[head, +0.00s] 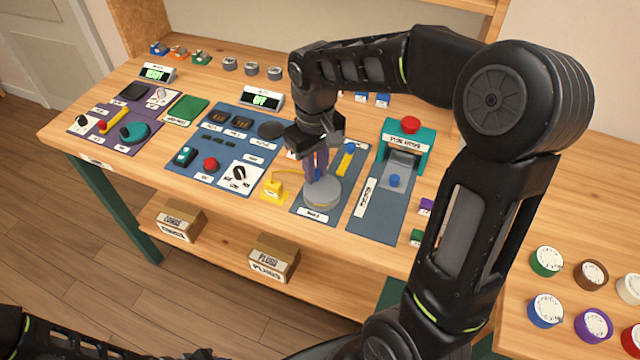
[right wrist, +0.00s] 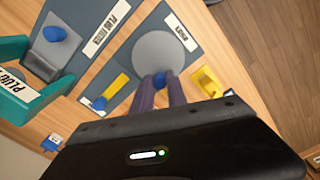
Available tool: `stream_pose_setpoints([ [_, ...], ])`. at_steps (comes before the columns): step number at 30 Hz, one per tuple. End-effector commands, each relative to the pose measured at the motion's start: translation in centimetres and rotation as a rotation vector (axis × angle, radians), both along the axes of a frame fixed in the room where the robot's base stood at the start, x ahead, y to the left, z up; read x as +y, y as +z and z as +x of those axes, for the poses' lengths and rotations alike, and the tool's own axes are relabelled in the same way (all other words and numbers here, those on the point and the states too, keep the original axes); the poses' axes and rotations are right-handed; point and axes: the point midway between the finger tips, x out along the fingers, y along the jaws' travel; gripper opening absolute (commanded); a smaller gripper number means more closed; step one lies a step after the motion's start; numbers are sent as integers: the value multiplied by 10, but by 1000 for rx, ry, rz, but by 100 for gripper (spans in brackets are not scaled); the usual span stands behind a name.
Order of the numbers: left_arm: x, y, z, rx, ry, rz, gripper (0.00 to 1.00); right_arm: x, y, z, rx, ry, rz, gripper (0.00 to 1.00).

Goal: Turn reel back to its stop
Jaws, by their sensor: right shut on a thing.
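The reel (head: 322,194) is a round grey disc on a dark blue-grey board near the front of the bench. It also shows in the right wrist view (right wrist: 158,52), with a blue knob (right wrist: 159,80) near its rim. My right gripper (head: 318,176) reaches down over the reel. Its two purplish fingers are shut on the blue knob, one on each side, in the right wrist view (right wrist: 160,88). The fingers hide part of the knob and the rim. My left gripper is out of view; only part of the left arm shows at the bottom left.
Beside the reel are a yellow block (head: 273,188) and a yellow bar (head: 346,158). To the right, a teal station (head: 407,146) stands on its own board with a blue knob (head: 394,180). A blue panel (head: 212,165) lies left. Coloured round tins stand at the far right.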

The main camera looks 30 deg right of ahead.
Motion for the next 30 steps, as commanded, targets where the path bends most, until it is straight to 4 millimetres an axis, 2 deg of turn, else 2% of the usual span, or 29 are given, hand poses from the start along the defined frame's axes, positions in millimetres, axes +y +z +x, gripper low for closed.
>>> stream_pose_setpoints([
  [6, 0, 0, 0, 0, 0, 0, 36, 7, 0, -1, 1, 2, 2, 7],
  [30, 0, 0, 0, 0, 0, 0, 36, 14, 0, -3, 0, 1, 1, 7],
])
